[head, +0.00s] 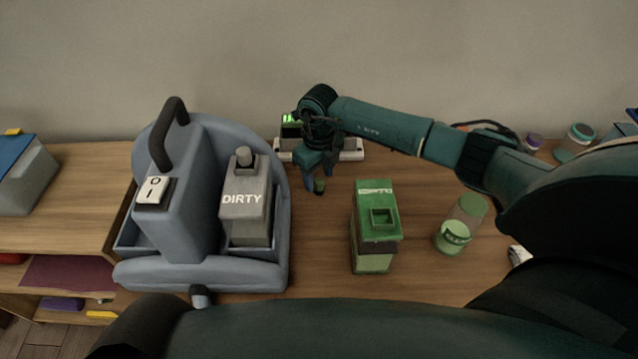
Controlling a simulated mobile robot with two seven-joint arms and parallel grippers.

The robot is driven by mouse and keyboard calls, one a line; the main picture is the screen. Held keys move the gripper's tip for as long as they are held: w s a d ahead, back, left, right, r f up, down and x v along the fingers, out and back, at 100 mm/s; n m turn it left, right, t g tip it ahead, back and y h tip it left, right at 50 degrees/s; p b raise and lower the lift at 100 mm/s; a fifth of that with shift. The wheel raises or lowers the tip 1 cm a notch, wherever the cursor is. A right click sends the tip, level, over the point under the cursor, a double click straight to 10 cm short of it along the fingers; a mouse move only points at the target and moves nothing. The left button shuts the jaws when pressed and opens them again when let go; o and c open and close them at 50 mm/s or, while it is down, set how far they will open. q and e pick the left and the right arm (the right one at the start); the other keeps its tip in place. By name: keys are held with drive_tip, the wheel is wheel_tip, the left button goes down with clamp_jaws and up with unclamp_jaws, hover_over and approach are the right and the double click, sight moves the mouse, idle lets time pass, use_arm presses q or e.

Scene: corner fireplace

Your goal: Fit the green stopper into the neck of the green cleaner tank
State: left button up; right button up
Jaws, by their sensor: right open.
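The green cleaner tank (373,258) stands upright on the wooden table, right of centre in the head view. A small dark green piece, which looks like the green stopper (319,187), shows at the fingertips of my right gripper (317,181), left of and behind the tank. The right gripper points down and is open around or just above the stopper; I cannot tell whether it touches. My left gripper is out of view.
A grey-blue cleaning machine with a grey DIRTY tank (243,205) stands at left. A white strip (352,150) with a device showing green lights (291,119) lies behind the gripper. A green-lidded jar (460,225) stands right of the tank. Table between gripper and tank is clear.

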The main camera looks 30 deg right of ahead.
drive_tip(key=shift+f, duration=0.75)
drive_tip(key=shift+c, duration=0.3)
drive_tip(key=c, duration=1)
drive_tip(key=shift+r, duration=0.1)
